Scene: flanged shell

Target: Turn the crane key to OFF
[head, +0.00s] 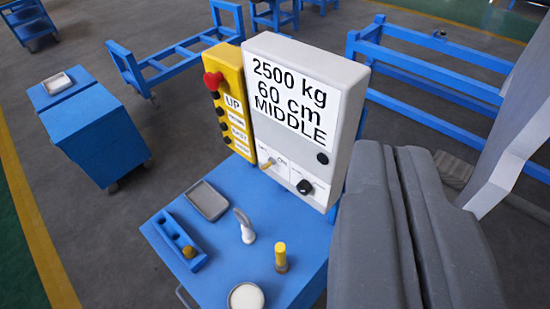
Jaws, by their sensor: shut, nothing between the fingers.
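A white control box (345,75) stands on a blue cart (225,265) and reads "2500 kg 60 cm MIDDLE". On its lower strip is a small yellowish key or lever (268,164), with tiny labels beside it; one looks like "ON". Its exact setting is too small to tell. A black knob (304,187) sits to its right on the strip, and a black button (322,158) is above that. My gripper (403,155) is large and dark grey at the right, in front of the box's right side. Its fingers are together and empty, apart from the key.
A yellow pendant (230,100) with a red button (212,80) stands left of the box. The cart top holds a grey tray (207,200), a blue holder (180,242), a pale curved piece (245,225), a yellow-topped peg (281,258) and a white round dish (246,297).

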